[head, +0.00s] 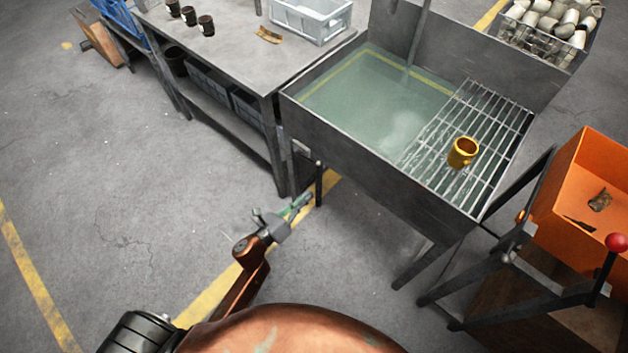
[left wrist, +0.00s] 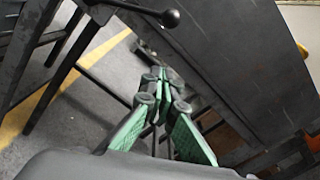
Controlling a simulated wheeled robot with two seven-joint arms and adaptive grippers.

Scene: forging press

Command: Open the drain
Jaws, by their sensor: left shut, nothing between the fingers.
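The grey metal tank (head: 340,132) stands at the centre right in the head view and holds greenish water (head: 375,95). A dark upright bar (head: 319,182) shows below its near left corner; I cannot tell whether it is a drain handle or a leg. In the left wrist view a black lever with a round knob (left wrist: 170,17) crosses the top, beyond my fingertips and apart from them. My left gripper (head: 304,200) is shut and empty, low beside that corner; its green-padded fingers (left wrist: 162,78) meet in the left wrist view. My right gripper is out of view.
A grate (head: 497,132) with a brass-coloured mug (head: 463,152) covers the tank's right part. A workbench (head: 225,35) with cups and a grey crate (head: 311,20) adjoins on the left. An orange bin (head: 568,225) and red-knobbed lever (head: 617,243) stand right. Floor at left is clear.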

